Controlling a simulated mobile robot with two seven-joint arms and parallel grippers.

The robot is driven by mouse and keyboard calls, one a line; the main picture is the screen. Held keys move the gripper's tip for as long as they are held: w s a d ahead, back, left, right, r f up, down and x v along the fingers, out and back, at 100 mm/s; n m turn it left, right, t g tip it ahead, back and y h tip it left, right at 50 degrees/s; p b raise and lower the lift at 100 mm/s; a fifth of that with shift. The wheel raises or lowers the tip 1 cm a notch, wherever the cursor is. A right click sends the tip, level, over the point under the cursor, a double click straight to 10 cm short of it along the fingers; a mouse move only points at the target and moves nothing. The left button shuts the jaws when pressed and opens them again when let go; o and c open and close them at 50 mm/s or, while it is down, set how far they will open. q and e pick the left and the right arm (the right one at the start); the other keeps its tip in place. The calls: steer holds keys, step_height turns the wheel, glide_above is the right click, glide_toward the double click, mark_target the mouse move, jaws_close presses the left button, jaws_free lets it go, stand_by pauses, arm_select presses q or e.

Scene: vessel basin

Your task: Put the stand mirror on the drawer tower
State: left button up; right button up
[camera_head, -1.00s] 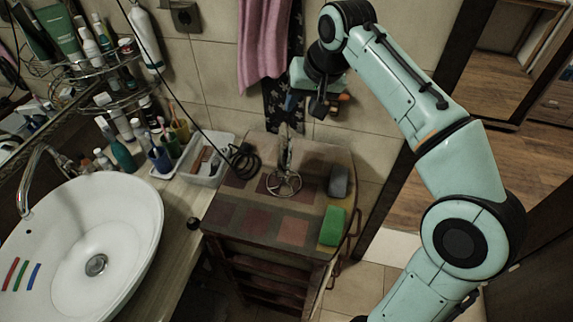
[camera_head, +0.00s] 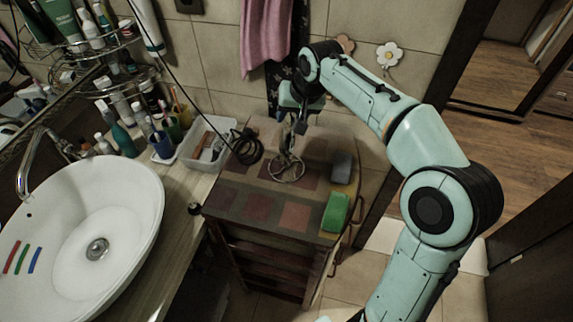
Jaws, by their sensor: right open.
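The drawer tower (camera_head: 258,218) is a dark wooden unit with a patchwork of brownish squares on top. The stand mirror (camera_head: 286,172) stands upright on its top, toward the back. Its round open wire base shows, while its upper part is narrow, dark and partly hidden by my gripper. My right gripper (camera_head: 299,124) is open, pointing down at the upper part of the stand mirror. I cannot tell whether it touches it. My left gripper is not in view.
A green sponge (camera_head: 336,212) and a grey block (camera_head: 342,167) lie along the tower top's right side. A coiled black cable (camera_head: 246,147) lies at its back left. A white tray (camera_head: 190,160), cups and bottles stand beside the basin (camera_head: 135,215). The tower top's front is clear.

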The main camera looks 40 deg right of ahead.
steer(key=shift+w+f, duration=0.1)
steer(key=shift+c, duration=0.3)
jaws_close()
stand_by(1.1)
